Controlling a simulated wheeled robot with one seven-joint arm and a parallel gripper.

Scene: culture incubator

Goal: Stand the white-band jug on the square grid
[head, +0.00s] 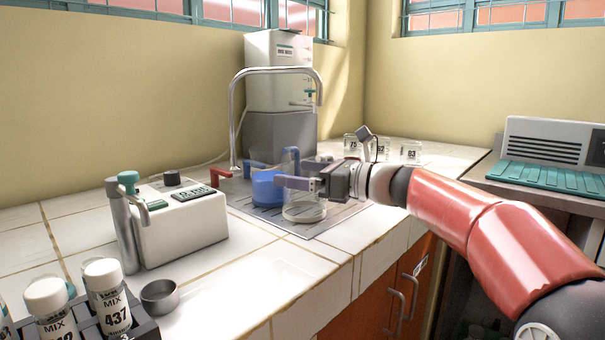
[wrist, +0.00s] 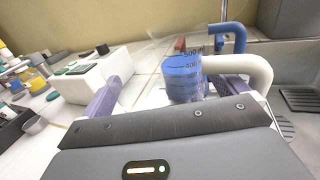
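A clear jug (wrist: 184,78) with blue liquid, a printed scale and a white handle (wrist: 250,68) stands ahead of my gripper in the wrist view. In the head view a jug with blue liquid (head: 267,190) stands left of my fingers; I cannot tell whether it is the same one. A clear round vessel with a pale rim (head: 304,211) sits below my fingers there. No white band is clearly readable. My gripper (head: 292,176) is open, its fingers wide apart; the fingers also show in the wrist view (wrist: 160,92). A dark slotted square grid (wrist: 303,101) lies at the right.
A blue handle (head: 292,158) and a red handle (head: 218,177) show close by. A curved tap (head: 233,115) rises behind. A white instrument (head: 185,222), a small metal cup (head: 160,297) and a bottle rack stand left.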

